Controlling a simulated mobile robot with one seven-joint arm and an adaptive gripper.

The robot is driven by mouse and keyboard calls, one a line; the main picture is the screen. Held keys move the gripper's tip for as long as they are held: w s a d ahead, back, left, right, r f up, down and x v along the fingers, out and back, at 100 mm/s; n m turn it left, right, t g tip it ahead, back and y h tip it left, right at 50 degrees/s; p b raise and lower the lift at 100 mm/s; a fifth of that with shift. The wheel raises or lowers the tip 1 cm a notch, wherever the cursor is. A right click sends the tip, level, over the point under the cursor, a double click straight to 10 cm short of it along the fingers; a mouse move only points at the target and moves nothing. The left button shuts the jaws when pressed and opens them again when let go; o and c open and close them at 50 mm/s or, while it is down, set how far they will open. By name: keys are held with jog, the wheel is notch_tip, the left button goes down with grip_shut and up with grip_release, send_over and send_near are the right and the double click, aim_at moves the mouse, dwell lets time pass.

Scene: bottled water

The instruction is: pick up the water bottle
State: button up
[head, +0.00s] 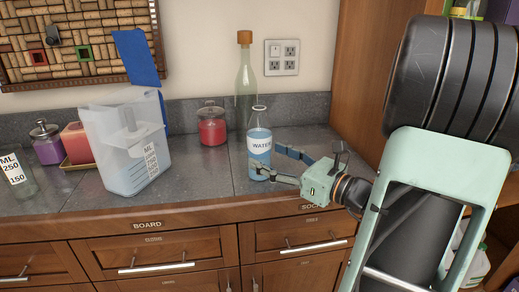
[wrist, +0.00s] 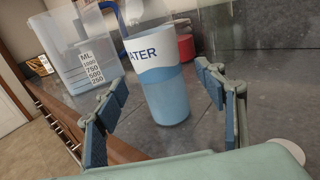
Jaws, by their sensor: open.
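The water bottle (head: 260,148) is clear, with blue water and a white "WATER" label, and stands upright on the grey counter near its front edge. My gripper (head: 268,163) is open and low beside the bottle, reaching in from the right.
A large clear measuring pitcher (head: 125,150) stands to the left. A red jar (head: 212,128) and a tall green corked bottle (head: 246,85) stand behind the water bottle. Drawers (head: 150,255) lie below the counter edge. A wooden cabinet side (head: 365,75) bounds the right.

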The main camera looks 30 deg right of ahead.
aim_at(265, 115)
jog(key=shift+x, duration=1.95)
jog(key=shift+r, duration=0.2)
jog(key=c, duration=1.5)
jog(key=shift+c, duration=0.2)
notch_tip(265, 115, up, 10)
jog(key=p, duration=0.2)
jog(key=shift+p, duration=0.35)
